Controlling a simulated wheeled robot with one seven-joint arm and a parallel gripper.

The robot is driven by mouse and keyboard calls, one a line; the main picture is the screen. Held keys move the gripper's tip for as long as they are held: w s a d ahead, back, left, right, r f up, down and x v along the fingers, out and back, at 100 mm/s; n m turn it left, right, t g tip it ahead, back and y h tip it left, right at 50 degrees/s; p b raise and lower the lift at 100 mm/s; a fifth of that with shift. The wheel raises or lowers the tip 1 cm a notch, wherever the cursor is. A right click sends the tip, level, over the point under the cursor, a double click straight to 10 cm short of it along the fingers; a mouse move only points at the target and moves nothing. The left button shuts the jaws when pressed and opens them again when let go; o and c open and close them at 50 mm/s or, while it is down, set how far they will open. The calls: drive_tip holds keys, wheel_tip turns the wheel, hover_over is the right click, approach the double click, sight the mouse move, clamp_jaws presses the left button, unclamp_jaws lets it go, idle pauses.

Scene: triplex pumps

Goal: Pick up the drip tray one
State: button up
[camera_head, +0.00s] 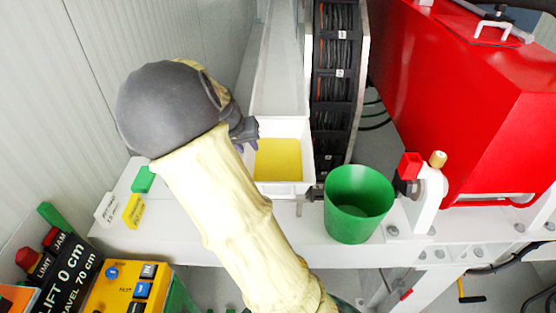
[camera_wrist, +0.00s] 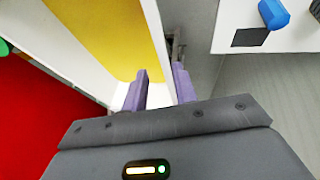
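The drip tray (camera_head: 299,187) appears to be the white, open box with a yellow floor in the middle of the head view. In the wrist view its white wall (camera_wrist: 152,27) runs down toward the fingers, with the yellow floor to its left. My gripper (camera_wrist: 160,84) is at this wall, one purple-grey finger on each side of it. The fingers stand apart, and I cannot tell whether they touch the wall. In the head view my gripper (camera_head: 246,134) is at the tray's left edge, its fingers partly hidden by my wrist.
A green cup (camera_head: 350,213) stands right of the tray on the white bench. A dark cable chain (camera_head: 337,85) rises behind, beside a red housing (camera_head: 450,90). Small green, white and yellow blocks (camera_head: 133,210) lie left. A control panel (camera_head: 125,289) is at the lower left.

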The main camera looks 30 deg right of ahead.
sight(254, 161)
drive_tip(key=shift+f, duration=0.1)
drive_tip(key=shift+d+f+p, duration=0.1)
drive_tip(key=shift+f+p, duration=0.25)
drive_tip(key=x, duration=0.3)
drive_tip(key=p+x, duration=0.1)
drive_tip(key=shift+s+a+f, duration=0.1)
drive_tip(key=shift+a+f, duration=0.15)
drive_tip(key=shift+f, duration=0.1)
clamp_jaws()
drive_tip(key=shift+r, duration=0.1)
